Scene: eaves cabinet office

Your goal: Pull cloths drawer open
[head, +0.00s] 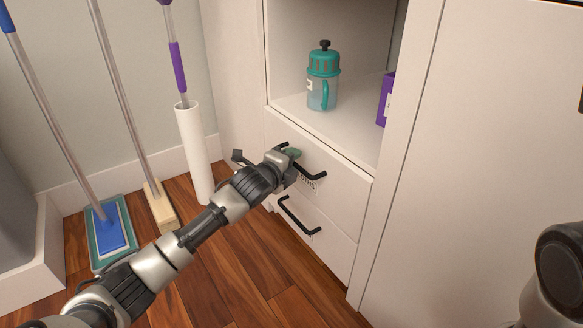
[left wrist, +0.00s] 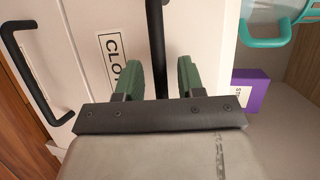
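The cloths drawer (head: 338,190) is the upper of two white drawers in the cabinet and looks shut. Its label (left wrist: 112,58), partly hidden, reads "CLO" in the left wrist view. Its black bar handle (head: 315,172) is partly covered by my left gripper (head: 290,153) in the head view. In the left wrist view, the handle (left wrist: 157,45) runs between the two green fingers of my left gripper (left wrist: 158,75). The fingers are open, with a gap visible on each side of the bar. My right gripper is not in view.
The lower drawer (head: 325,245) has its own black handle (head: 298,216). A teal bottle (head: 322,78) and a purple box (head: 386,98) stand on the shelf above. Mops and a white tube (head: 194,150) stand left of the cabinet. Wooden floor before the drawers is clear.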

